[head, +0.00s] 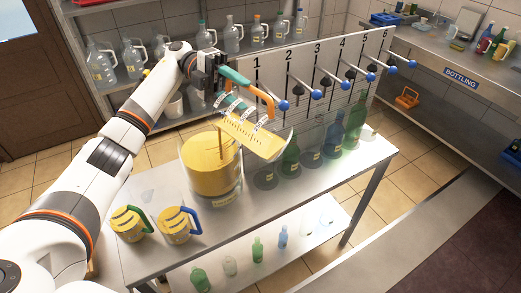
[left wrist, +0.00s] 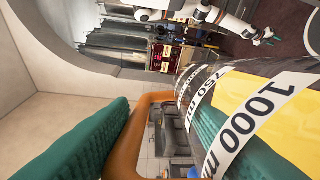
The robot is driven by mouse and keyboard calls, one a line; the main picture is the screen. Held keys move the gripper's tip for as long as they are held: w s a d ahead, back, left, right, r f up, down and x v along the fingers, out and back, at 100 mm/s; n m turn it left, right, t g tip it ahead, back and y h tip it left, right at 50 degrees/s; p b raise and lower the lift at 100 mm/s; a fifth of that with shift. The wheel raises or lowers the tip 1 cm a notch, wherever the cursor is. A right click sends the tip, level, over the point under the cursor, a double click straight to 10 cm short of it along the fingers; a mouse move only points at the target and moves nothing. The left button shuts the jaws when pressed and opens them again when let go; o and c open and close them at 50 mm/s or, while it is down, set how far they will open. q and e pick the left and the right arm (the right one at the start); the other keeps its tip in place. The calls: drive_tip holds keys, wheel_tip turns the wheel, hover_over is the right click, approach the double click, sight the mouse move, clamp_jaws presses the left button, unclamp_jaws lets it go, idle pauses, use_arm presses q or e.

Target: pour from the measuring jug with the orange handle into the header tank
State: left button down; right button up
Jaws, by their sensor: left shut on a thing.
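The measuring jug (head: 258,136) with the orange handle is tipped steeply over the header tank, its mouth toward the lower left. Yellow liquid shows in it, and a thin stream falls into the tank. My left gripper (head: 246,91) is shut on the orange handle, which also shows between the teal fingers in the left wrist view (left wrist: 138,130). The header tank (head: 211,165) is a wide clear vessel on the bench, holding much yellow liquid. My right gripper (left wrist: 266,38) is small and far off in the left wrist view; its jaws are unclear.
Two jugs with yellow contents, one green-handled (head: 130,223) and one blue-handled (head: 178,225), stand at the bench's front left. Several green bottles (head: 333,134) stand right of the tank under a numbered panel (head: 330,62) with blue-knobbed levers. Shelves of bottles stand behind.

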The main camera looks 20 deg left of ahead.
use_arm(q)
drive_tip(key=shift+w+a+r, duration=0.1)
drive_tip(key=shift+a, duration=0.05)
drive_tip(key=shift+a+r+h+b, duration=0.1)
drive_tip(key=shift+a+h+b, duration=0.05)
drive_tip(key=shift+h+b, duration=0.25)
drive_tip(key=shift+w, duration=0.1)
drive_tip(key=shift+a+b, duration=0.15)
drive_tip(key=shift+b, duration=0.15)
drive_tip(key=shift+r+g, duration=0.1)
drive_tip(key=shift+g, duration=0.2)
